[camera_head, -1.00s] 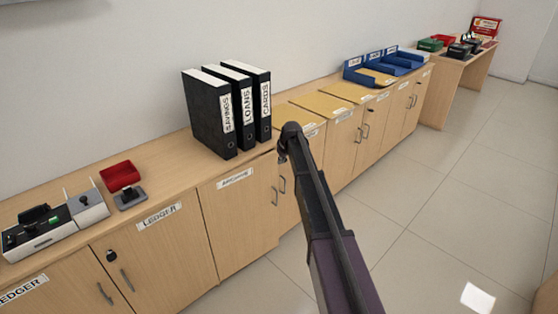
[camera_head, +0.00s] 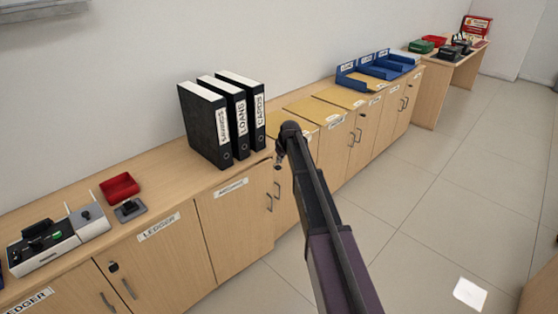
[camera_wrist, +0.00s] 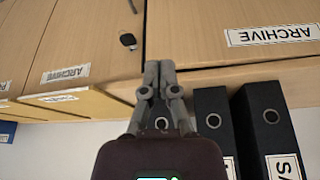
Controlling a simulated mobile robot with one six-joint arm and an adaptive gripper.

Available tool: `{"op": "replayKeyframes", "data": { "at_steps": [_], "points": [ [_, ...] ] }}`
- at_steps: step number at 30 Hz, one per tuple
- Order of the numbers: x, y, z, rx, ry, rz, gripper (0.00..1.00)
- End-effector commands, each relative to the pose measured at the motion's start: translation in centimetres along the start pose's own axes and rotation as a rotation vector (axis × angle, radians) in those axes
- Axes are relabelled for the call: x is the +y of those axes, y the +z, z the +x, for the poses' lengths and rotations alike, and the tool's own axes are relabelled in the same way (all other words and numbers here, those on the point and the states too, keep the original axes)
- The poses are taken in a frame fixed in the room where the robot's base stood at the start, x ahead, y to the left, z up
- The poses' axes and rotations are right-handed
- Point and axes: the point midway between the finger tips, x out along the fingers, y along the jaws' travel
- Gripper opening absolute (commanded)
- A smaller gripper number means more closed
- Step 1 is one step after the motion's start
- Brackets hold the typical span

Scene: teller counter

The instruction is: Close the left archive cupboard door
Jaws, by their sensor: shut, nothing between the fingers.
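The left archive cupboard door (camera_head: 235,232) is a pale wood panel with a white label and a bar handle, below the black binders. In the wrist view, which looks upside down, this door (camera_wrist: 235,20) fills the upper right. A dark line runs along its edge, and its top seems slightly off the counter front; I cannot tell how far open it is. The neighbouring archive door (camera_wrist: 90,25) has a dark lock. My gripper (camera_wrist: 158,66) is shut and empty, its tips over the seam by the door's top corner. My gripper (camera_head: 279,163) also shows in the head view; contact is unclear.
Black binders (camera_head: 205,125) stand on the counter above the door. Yellow folders (camera_head: 312,108) and blue trays (camera_head: 365,75) lie farther along. A red tray (camera_head: 119,187) and a ledger cupboard (camera_head: 160,260) are to the left.

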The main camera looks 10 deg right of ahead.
Motion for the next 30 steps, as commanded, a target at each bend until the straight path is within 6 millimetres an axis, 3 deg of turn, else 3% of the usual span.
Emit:
{"op": "replayKeyframes", "data": {
  "at_steps": [14,23,30],
  "points": [
    [-0.1,0.2,0.2,0.009,-0.006,-0.003,0.00],
    [-1.3,1.4,2.5,0.126,-0.087,-0.048,0.00],
    [-2.8,2.5,4.4,0.318,-0.176,-0.105,0.00]
  ]
}}
